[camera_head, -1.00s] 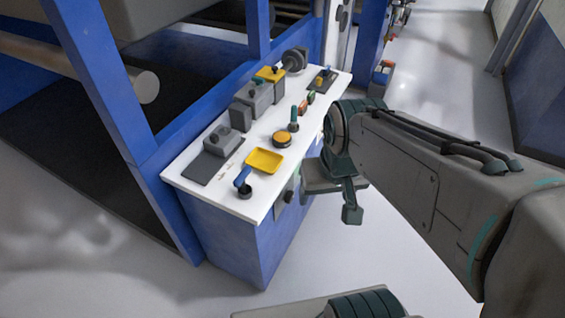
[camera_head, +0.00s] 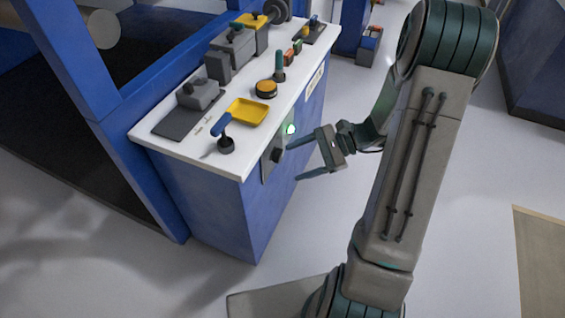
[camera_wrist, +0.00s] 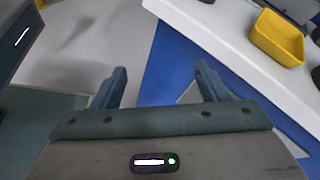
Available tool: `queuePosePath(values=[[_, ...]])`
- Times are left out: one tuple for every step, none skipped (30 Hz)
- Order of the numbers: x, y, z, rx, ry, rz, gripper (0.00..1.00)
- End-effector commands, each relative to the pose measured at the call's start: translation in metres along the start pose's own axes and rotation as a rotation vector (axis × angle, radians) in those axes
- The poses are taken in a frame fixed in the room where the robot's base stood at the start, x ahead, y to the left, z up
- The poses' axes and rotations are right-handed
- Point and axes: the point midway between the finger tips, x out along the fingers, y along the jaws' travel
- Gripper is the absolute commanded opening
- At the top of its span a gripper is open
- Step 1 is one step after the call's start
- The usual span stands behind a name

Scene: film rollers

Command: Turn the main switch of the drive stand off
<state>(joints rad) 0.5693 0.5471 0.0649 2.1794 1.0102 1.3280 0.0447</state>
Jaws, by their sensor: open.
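The drive stand is a blue cabinet (camera_head: 215,205) with a white top. On its side facing my gripper is a grey switch plate (camera_head: 268,168) with a dark knob (camera_head: 278,155) and a lit green lamp (camera_head: 291,129) near it. My gripper (camera_head: 298,160) is open and empty beside this plate, its two fingers pointing toward the cabinet side, with the knob just past the tips. In the wrist view, both fingers (camera_wrist: 161,84) are spread apart, and a pale plate edge shows on the blue side behind the right finger. The knob cannot be made out there.
On the white top (camera_head: 165,140) stand a blue-handled lever (camera_head: 222,130), a yellow tray (camera_head: 248,111), a round orange-topped button (camera_head: 266,89), a green-handled lever (camera_head: 279,67) and grey boxes (camera_head: 232,50). Blue frame posts (camera_head: 70,65) rise behind.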

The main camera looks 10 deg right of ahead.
Motion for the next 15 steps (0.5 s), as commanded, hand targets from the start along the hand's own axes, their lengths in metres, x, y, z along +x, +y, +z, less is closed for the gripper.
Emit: queuePosePath(values=[[0.002, 0.001, -0.031, 0.061, -0.040, -0.069, 0.68], [0.002, 0.000, -0.044, 0.094, -0.063, -0.113, 0.68], [0.000, -0.003, -0.061, 0.136, -0.093, -0.171, 0.68], [-0.001, -0.004, -0.073, 0.166, -0.115, -0.214, 0.68], [-0.003, -0.005, -0.086, 0.194, -0.136, -0.256, 0.68], [-0.005, -0.006, -0.101, 0.228, -0.161, -0.310, 0.68], [-0.007, -0.006, -0.113, 0.253, -0.180, -0.349, 0.68], [-0.009, -0.006, -0.123, 0.276, -0.196, -0.385, 0.68], [-0.012, -0.006, -0.136, 0.302, -0.216, -0.430, 0.68], [-0.014, -0.006, -0.145, 0.319, -0.228, -0.460, 0.68], [-0.016, -0.006, -0.153, 0.335, -0.239, -0.488, 0.68], [-0.018, -0.005, -0.162, 0.352, -0.253, -0.521, 0.68], [-0.019, -0.005, -0.167, 0.363, -0.262, -0.541, 0.68], [-0.021, -0.005, -0.172, 0.373, -0.268, -0.559, 0.68], [-0.023, -0.004, -0.177, 0.382, -0.274, -0.577, 0.68]])
